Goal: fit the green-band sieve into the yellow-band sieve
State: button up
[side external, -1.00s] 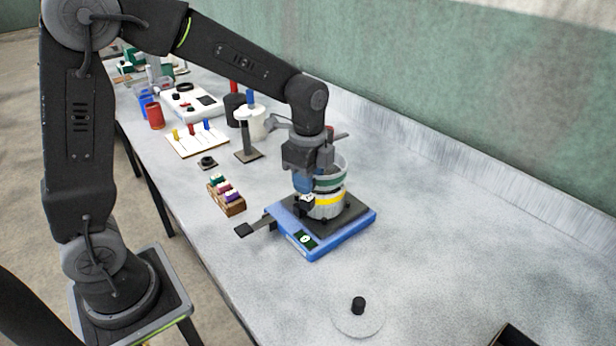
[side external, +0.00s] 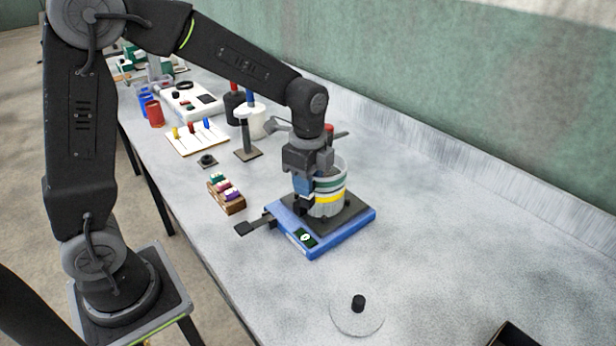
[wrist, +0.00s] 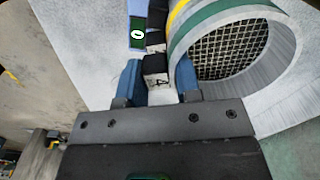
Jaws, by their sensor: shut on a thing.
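The green-band sieve (side external: 335,182) stands upright above the yellow-band sieve (side external: 330,199), and the two look lined up. I cannot tell how far its lower edge sits inside. The yellow-band sieve rests on the dark plate of a blue shaker (side external: 345,232). In the wrist view the green-band sieve (wrist: 225,24) shows its open mesh on the right, with part of the yellow band (wrist: 177,14) below its rim. My gripper (wrist: 159,85) is shut on a black-and-white labelled tab at the green-band sieve's side. It also shows in the side view (side external: 305,200), left of the stack.
A dark lever (side external: 240,228) sticks out from the shaker's left. A pale disc with a black knob (side external: 358,304) lies in front. A wooden rack (side external: 226,197) and a small post on a base (side external: 247,152) stand to the left. The table's right side is mostly clear.

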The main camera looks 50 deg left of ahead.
jog(key=shift+f, duration=0.3)
jog(key=o, duration=1.4)
jog(key=shift+r, duration=3.55)
jog(key=s+r+n+t, duration=0.1)
jog(key=s+n+t, duration=0.1)
jog(key=s+n, duration=0.2)
jog(key=s+r+n+t, duration=0.1)
jog(key=s+r+n, duration=0.1)
jog(key=s+n, duration=0.3)
jog(key=s+r+n+t, duration=0.1)
jog(key=s+n+t, duration=0.1)
jog(key=s+n, duration=0.3)
jog(key=shift+s+r+t, duration=0.2)
jog(key=shift+s+t, duration=0.1)
jog(key=shift+s, duration=1.5)
